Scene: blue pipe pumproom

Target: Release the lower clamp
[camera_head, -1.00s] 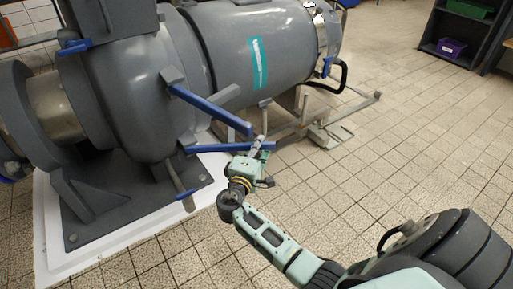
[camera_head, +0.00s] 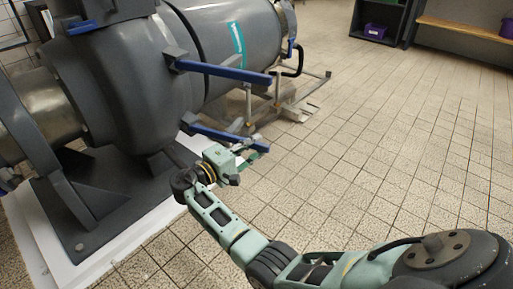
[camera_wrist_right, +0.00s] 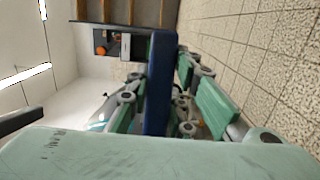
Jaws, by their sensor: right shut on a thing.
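The lower clamp's blue lever (camera_head: 222,134) sticks out to the right from the grey vessel, under the upper blue lever (camera_head: 225,73). My right gripper (camera_head: 251,152) is at the outer end of the lower lever and is shut on it. In the right wrist view the blue lever (camera_wrist_right: 160,75) runs between the green fingers, which partly hide it. The clamp's root at the vessel is partly hidden. My left gripper is not in view.
The grey vessel (camera_head: 125,75) stands on a dark base over a white plinth (camera_head: 100,250). A metal stand (camera_head: 290,98) is on the floor behind the levers. The tiled floor to the right is clear. A shelf (camera_head: 460,30) stands at the back right.

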